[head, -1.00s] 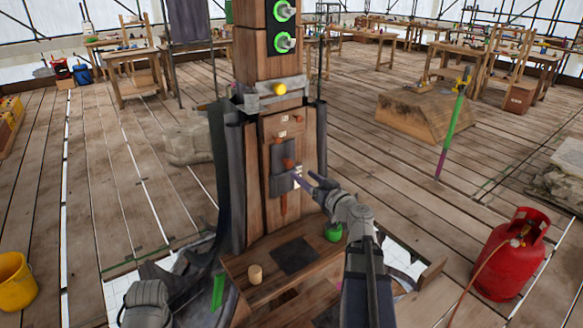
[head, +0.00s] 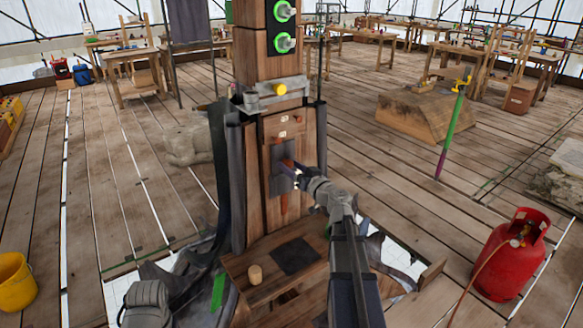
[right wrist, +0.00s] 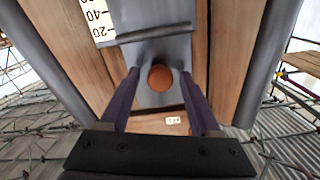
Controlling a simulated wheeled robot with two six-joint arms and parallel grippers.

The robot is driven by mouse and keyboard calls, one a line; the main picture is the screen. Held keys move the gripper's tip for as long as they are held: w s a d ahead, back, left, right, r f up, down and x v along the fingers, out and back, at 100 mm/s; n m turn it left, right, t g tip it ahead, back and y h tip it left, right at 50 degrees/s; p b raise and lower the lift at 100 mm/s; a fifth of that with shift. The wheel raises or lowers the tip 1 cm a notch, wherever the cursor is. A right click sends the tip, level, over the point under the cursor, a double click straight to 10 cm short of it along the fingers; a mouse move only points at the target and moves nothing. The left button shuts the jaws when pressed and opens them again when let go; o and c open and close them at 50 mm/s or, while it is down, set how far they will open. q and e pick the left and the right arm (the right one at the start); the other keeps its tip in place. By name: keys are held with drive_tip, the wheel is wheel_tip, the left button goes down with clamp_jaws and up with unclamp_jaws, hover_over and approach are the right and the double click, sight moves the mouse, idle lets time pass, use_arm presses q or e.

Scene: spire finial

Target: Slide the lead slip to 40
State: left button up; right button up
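The lead slip is a grey plate (head: 279,182) on the front of the wooden post, with an orange-brown knob on it. In the right wrist view the slip (right wrist: 150,100) carries the round knob (right wrist: 160,77) and a dark raised bar. My right gripper (head: 291,172) is at the slip. In the right wrist view its two fingers (right wrist: 160,75) stand open on either side of the knob, with a visible gap on both sides. I cannot make out my left gripper's fingers.
Above the slip is a metal bracket with a yellow button (head: 280,89). A wooden ledge at the post's foot carries a dark square (head: 295,256) and a small pale cylinder (head: 255,274). A red gas bottle (head: 510,255) stands at right, a yellow bucket (head: 15,282) at left.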

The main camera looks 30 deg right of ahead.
clamp_jaws()
idle(1.2)
